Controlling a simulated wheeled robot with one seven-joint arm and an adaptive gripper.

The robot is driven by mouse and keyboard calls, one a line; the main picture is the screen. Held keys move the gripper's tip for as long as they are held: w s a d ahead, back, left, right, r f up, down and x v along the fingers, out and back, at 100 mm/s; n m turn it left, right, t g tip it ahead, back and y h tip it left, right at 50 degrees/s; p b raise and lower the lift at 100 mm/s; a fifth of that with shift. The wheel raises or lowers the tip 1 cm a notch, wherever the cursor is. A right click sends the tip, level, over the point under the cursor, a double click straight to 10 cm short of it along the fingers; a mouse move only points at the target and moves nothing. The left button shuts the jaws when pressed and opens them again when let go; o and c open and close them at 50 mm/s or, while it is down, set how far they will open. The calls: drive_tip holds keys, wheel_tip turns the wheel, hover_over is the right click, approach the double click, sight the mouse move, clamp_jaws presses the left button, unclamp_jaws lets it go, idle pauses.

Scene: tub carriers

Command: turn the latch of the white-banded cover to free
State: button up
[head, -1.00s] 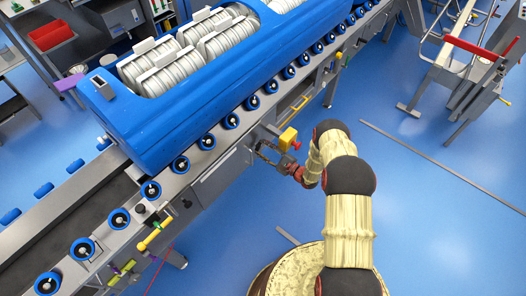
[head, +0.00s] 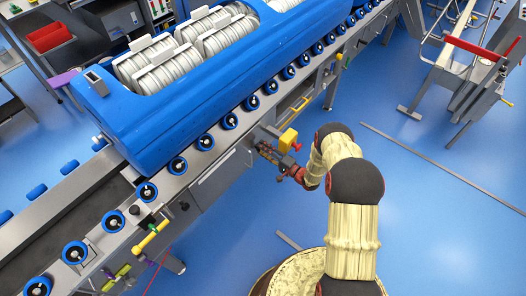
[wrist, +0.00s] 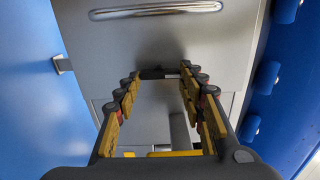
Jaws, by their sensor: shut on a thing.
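A grey cover (head: 214,166) with a pale band is on the side of the conveyor frame, below the rollers. In the wrist view the grey cover (wrist: 200,50) fills the middle, with a pale bar (wrist: 155,11) across its top. My gripper (head: 264,147) is at the frame's side, right of the banded cover and beside a yellow box. In the wrist view my gripper (wrist: 163,73) is shut on a small dark piece (wrist: 153,73), which seems to be the latch. The fingertips hide much of it, so its turned position cannot be told.
A blue tub carrier (head: 150,125) with stacked white discs rests on the rollers. The yellow box (head: 287,140) with a red knob is close to my gripper. A yellow handle (head: 152,238) sticks out at lower left. The blue floor to the right is mostly clear.

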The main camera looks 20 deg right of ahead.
drive_tip(key=shift+f, duration=0.1)
idle(0.5)
drive_tip(key=o, duration=0.9)
drive_tip(key=shift+c, duration=0.2)
drive_tip(key=shift+s, duration=0.1)
drive_tip(key=v, duration=1.2)
